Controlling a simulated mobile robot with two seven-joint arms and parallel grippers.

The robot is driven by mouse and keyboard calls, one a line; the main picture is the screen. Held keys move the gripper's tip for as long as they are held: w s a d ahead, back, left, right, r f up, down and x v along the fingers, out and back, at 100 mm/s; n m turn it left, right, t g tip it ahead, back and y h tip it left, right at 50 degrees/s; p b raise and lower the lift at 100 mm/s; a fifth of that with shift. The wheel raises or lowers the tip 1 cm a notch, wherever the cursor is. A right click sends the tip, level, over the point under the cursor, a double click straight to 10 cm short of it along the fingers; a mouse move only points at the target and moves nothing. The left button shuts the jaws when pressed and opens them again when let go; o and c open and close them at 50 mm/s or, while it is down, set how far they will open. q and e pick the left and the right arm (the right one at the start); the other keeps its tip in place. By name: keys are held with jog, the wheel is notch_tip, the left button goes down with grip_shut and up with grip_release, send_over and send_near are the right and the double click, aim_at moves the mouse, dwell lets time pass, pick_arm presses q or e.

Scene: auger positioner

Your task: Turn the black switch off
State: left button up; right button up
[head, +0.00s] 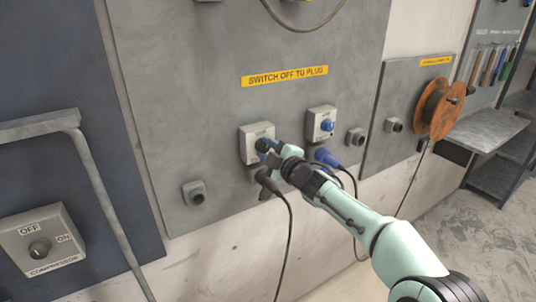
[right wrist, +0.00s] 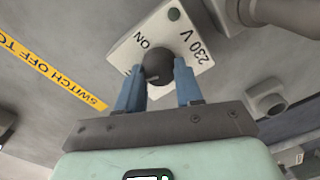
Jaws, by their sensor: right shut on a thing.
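The black switch (right wrist: 158,68) is a round dark knob on a light grey box marked "ON" and "230 V" in the right wrist view. In the head view its box (head: 249,149) is on the grey wall panel, under a yellow "SWITCH OFF TO PLUG" label (head: 285,77). My right gripper (right wrist: 160,80) is shut on the knob, with one blue finger on each side. In the head view the right gripper (head: 266,147) covers the knob. The knob's exact setting is hard to read. My left gripper is not in view.
A box with a blue knob (head: 327,125) is just to the right. A black plug (head: 264,178) and a blue plug (head: 327,158) with hanging cables are close below my right gripper. A compressor switch box (head: 42,241) and a grey pipe (head: 105,205) are at left.

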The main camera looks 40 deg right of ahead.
jog(key=shift+n+b, duration=0.6)
jog(key=shift+n, duration=1.3)
jog(key=o, duration=1)
jog(key=shift+o, duration=0.2)
jog(key=s+a, duration=0.1)
jog(key=s, duration=1.2)
jog(key=shift+a+r+b, duration=0.2)
jog(key=shift+a+b, duration=0.1)
jog(key=shift+b, duration=0.15)
jog(key=shift+s, duration=0.1)
